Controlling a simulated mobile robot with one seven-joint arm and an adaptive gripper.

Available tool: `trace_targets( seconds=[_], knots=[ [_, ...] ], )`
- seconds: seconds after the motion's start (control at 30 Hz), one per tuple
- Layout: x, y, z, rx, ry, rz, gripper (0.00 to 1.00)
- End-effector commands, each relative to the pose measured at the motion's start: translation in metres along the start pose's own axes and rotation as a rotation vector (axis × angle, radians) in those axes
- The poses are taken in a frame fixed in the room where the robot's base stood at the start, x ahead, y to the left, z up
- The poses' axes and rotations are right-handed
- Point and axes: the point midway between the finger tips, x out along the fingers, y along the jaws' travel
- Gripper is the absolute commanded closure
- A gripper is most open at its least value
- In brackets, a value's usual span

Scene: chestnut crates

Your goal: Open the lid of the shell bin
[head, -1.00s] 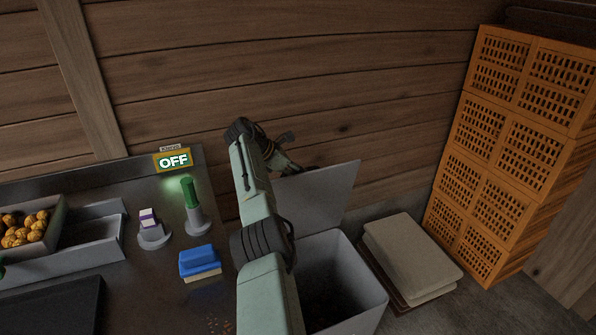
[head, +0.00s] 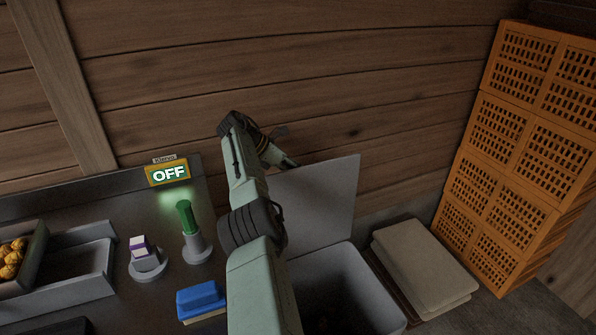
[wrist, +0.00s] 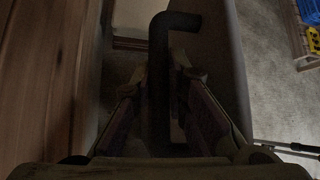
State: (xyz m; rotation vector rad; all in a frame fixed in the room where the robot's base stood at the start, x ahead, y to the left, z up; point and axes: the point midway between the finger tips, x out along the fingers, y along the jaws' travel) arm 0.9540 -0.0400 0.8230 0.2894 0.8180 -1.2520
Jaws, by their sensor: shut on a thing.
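The shell bin (head: 372,281) is a grey open-topped box at the bottom middle of the head view. Its flat grey lid (head: 322,205) stands steeply raised at the back of the bin, near the wooden wall. The bin's mouth is uncovered, and its inside is dark. My gripper (head: 288,161) is at the lid's upper left edge, partly hidden behind it. In the dim wrist view my gripper (wrist: 160,95) has its fingers on either side of a dark bent handle (wrist: 159,60), shut on it. The lid's edge (wrist: 232,70) runs beside it.
Orange crates (head: 520,150) are stacked at the right. Folded sacks (head: 425,265) lie beside the bin. The wooden wall is close behind the lid.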

Motion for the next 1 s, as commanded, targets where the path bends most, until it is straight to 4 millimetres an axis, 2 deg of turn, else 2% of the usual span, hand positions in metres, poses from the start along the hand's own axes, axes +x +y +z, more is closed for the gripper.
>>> trace_targets(
  seconds=[0.17,0.2,0.33,0.67,0.77,1.0],
  knots=[
    [0.002,0.0,-0.002,-0.004,0.004,-0.003,1.0],
    [0.002,0.0,-0.002,-0.004,0.004,-0.003,0.85],
    [0.002,0.0,-0.002,-0.003,0.004,-0.002,0.77],
    [-0.001,-0.001,0.001,0.0,0.002,-0.001,0.77],
    [-0.009,-0.003,0.009,0.001,0.001,0.001,0.77],
    [-0.041,-0.014,0.041,0.002,0.001,0.001,0.77]
  ],
)
